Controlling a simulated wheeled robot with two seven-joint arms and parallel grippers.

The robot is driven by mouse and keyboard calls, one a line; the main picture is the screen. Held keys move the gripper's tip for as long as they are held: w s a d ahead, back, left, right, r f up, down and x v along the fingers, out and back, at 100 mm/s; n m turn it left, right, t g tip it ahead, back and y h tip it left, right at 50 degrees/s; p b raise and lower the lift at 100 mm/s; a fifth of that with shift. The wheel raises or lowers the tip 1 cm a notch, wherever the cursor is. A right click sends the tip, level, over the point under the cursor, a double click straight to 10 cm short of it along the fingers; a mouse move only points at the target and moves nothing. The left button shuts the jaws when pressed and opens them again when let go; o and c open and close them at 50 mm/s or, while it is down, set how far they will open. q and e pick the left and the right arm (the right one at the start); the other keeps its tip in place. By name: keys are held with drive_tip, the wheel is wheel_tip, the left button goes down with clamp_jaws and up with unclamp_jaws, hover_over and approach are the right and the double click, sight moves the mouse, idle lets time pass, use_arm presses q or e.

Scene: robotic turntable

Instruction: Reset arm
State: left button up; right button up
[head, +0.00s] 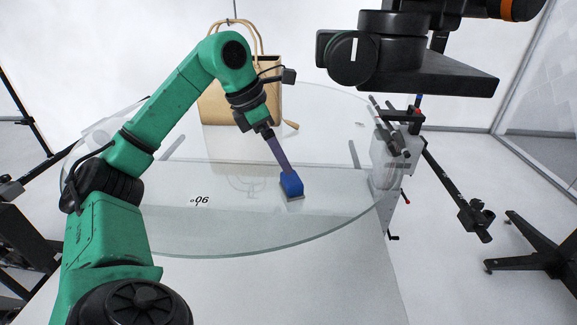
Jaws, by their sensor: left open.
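My left arm, green with black joints, comes in from the lower left and bends over the round glass turntable (310,235). Its gripper (268,132) points down and is open, though its fingers are small and hard to make out. The block appears to sit on the glass. My right gripper is not in view.
A tan handbag (215,105) with raised handles stands at the back, partly behind my arm. A black equipment arm (400,65) hangs at the upper right. A clamp stand (395,150) is at the turntable's right edge.

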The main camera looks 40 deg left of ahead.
use_arm(q)
drive_tip(key=shift+p+v, duration=0.3)
drive_tip(key=shift+v, duration=1.4)
